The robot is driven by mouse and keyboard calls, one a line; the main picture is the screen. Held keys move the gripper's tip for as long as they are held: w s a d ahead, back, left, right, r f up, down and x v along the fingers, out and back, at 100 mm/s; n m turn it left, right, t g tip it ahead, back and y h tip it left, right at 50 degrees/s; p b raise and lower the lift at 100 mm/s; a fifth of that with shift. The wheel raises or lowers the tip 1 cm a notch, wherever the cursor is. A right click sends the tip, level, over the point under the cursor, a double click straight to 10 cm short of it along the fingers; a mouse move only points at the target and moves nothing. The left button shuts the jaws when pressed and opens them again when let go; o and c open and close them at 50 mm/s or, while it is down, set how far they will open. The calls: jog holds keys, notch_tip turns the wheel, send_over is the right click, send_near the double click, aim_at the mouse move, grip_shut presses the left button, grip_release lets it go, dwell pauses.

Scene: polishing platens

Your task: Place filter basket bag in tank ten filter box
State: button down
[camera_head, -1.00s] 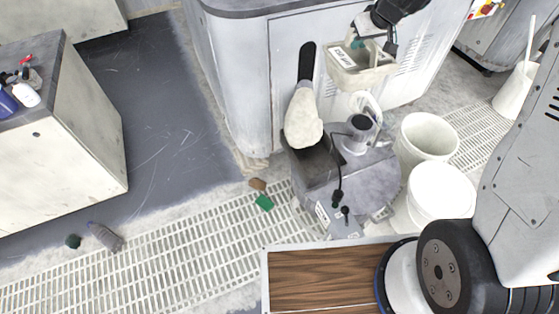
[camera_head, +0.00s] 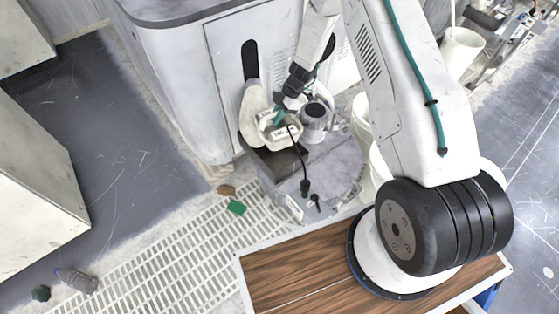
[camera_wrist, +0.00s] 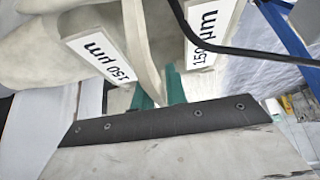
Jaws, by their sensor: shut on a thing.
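A cream filter basket bag (camera_head: 292,134) with white labels hangs from my gripper (camera_head: 279,115). In the wrist view, the green fingertips (camera_wrist: 160,88) are shut on the pale strap of the bag (camera_wrist: 140,45), and two labels read 150 µm. In the head view, the bag is over the grey filter box (camera_head: 277,162), whose dark opening shows just below it. I cannot tell whether the bag's lower end is inside the opening.
A white cloth sock (camera_head: 250,118) hangs from the tank's slot, close to the bag's left. A grey pump (camera_head: 314,116) with a black cable stands close on the right. White buckets (camera_head: 362,108) are partly hidden behind my arm. Brown and green pads (camera_head: 236,207) lie by the grating.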

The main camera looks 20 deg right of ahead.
aim_at(277, 137)
jog(key=f, duration=0.3)
jog(key=s+f+n, duration=0.1)
jog(key=f, duration=0.2)
jog(key=s+f+n+g, duration=0.1)
jog(key=f, duration=0.3)
jog(key=shift+a, duration=0.3)
jog(key=shift+w+f, duration=0.1)
jog(key=shift+f, duration=2.45)
jog(key=c, duration=1.4)
grip_release()
jog(key=shift+f, duration=0.1)
